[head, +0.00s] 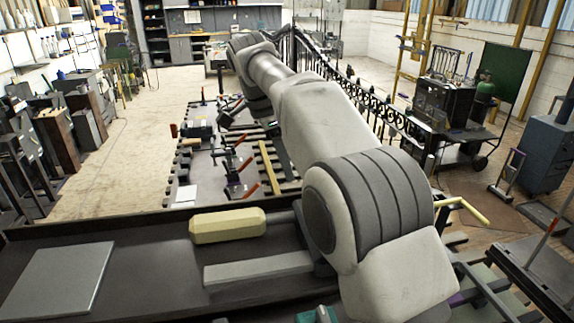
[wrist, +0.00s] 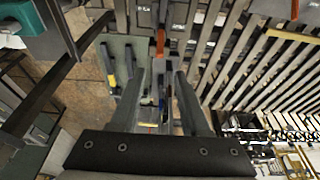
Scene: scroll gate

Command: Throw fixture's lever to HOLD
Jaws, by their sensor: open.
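Several toggle clamps with orange-red handles stand on the slatted table (head: 208,165) in the head view; one clear handle is the upright clamp's (head: 246,165), another is the near one's (head: 249,190). I cannot tell which is the fixture's lever, and no HOLD mark is legible. In the wrist view my gripper (wrist: 160,72) is open, with nothing seen held between its two fingers. An orange-red handle (wrist: 160,42) shows just beyond the fingertips, roughly in line with the gap; its distance is unclear. In the head view my arm hides part of the table.
The black scroll gate (head: 308,48) stands behind my arm. A nearer dark bench (head: 150,245) holds a yellow-handled tool (head: 228,225) and a grey plate (head: 62,280). In the wrist view slats (wrist: 275,65) fill the right, and a dark beam (wrist: 60,75) crosses the left. Open floor (head: 135,130) lies left of the table.

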